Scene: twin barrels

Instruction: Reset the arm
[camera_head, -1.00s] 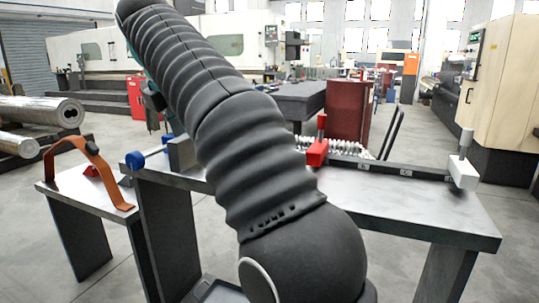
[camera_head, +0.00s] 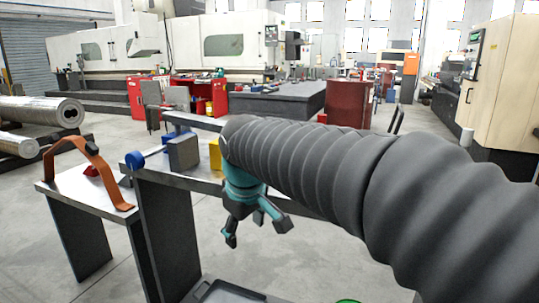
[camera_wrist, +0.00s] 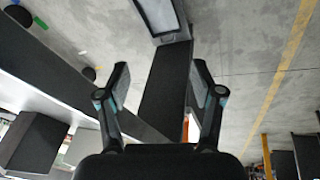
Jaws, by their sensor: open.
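My gripper (camera_head: 256,232) hangs in front of the grey bench (camera_head: 205,182) in the head view, its teal and black fingers spread and pointing down. It is empty. In the wrist view the two fingers of my gripper (camera_wrist: 160,90) stand apart with nothing between them. My ribbed black arm crosses the head view from the right edge and hides most of the bench top.
A grey block (camera_head: 183,153), a blue knob (camera_head: 135,160) and a yellow piece (camera_head: 215,154) are at the bench's left end. A lower table (camera_head: 75,195) with an orange arched strap (camera_head: 100,165) stands left. A dark tray (camera_head: 225,292) lies below.

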